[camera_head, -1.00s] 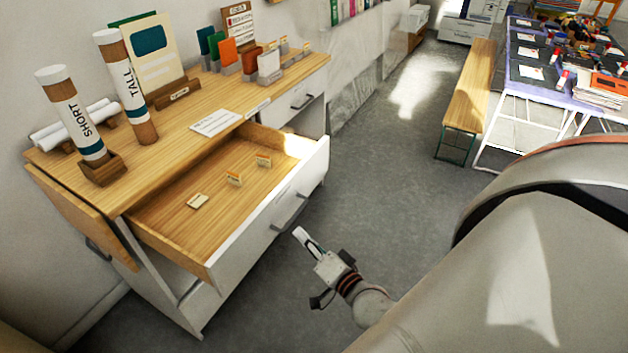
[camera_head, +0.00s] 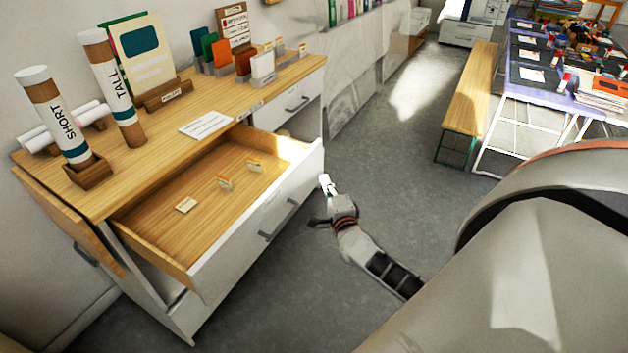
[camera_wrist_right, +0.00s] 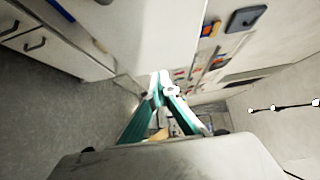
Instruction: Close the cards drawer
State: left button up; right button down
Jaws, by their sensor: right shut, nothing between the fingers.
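The open drawer (camera_head: 200,262) sticks out of the wooden-topped cabinet, with a white front and a dark handle (camera_head: 278,221). My right gripper (camera_head: 325,184) is shut and empty, near the far right end of the drawer front. I cannot tell if it touches the front. Its fingers (camera_wrist_right: 162,90) also show in the right wrist view, tips together, with a pale surface beyond them. My left gripper is not in view.
The cabinet top (camera_head: 150,155) carries SHORT (camera_head: 60,120) and TALL (camera_head: 115,90) tubes, a card holder and small coloured cards. A second drawer (camera_head: 292,98) sits farther along. Grey floor is free to the right, up to a bench (camera_head: 470,95) and a craft table.

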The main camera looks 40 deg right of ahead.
aim_at(310, 171)
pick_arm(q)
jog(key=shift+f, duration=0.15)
pick_arm(e)
jog(key=shift+w+a, duration=0.25)
jog(key=shift+w, duration=0.35)
jog(key=shift+w+a, duration=0.3)
jog(key=shift+w, duration=0.3)
jog(key=shift+w+a, duration=0.25)
jog(key=shift+w, duration=0.35)
jog(key=shift+w, duration=0.1)
